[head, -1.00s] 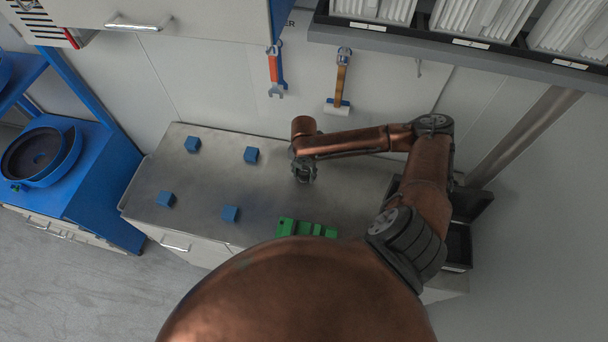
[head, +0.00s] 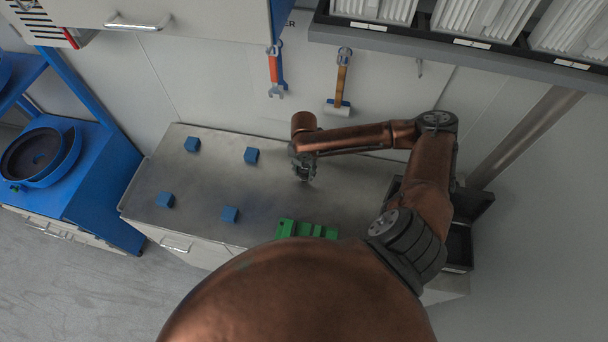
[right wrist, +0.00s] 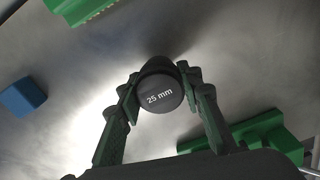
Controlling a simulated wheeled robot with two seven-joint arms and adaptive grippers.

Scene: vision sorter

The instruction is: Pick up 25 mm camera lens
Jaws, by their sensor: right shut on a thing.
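The 25 mm camera lens (right wrist: 160,92) is a dark cylinder with "25 mm" in white on its end face. It shows in the middle of the right wrist view, between the two fingers of my right gripper (right wrist: 161,97). The gripper is shut on it. In the head view my right gripper (head: 304,175) is over the metal bench, and the lens cannot be made out there. I cannot tell whether the lens touches the bench. My left gripper is not in view.
Several blue cubes (head: 192,145) stand spread over the left part of the metal bench (head: 200,180). A green holder (head: 305,229) lies at the front edge, and dark boxes (head: 459,245) at the right end. Green parts (right wrist: 262,134) flank the lens in the right wrist view.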

